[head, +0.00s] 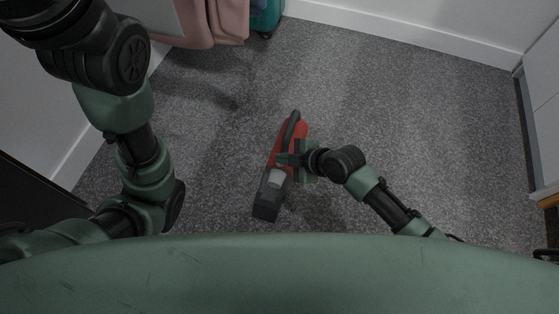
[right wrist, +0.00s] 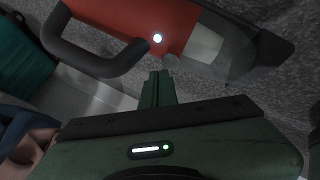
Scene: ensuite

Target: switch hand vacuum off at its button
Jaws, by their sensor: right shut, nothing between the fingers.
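The hand vacuum (head: 273,184) lies on the grey carpet in the middle of the head view, with a red body, black handle and dark nozzle. In the right wrist view the hand vacuum (right wrist: 130,18) fills the top. A round white-lit button (right wrist: 157,38) shows on its red side, near the grey clear section. My right gripper (head: 283,159) is over the vacuum's side in the head view. In the right wrist view its shut, empty fingertips (right wrist: 160,74) point at the vacuum just below the button; contact cannot be told. My left arm shows at the left, but its gripper does not.
Pink cloth (head: 228,20) hangs at the top, beside a teal case (head: 267,18). White skirting (head: 420,48) runs along the back wall. A white cabinet (head: 543,105) stands at the right edge. The carpet (head: 430,125) around the vacuum is clear.

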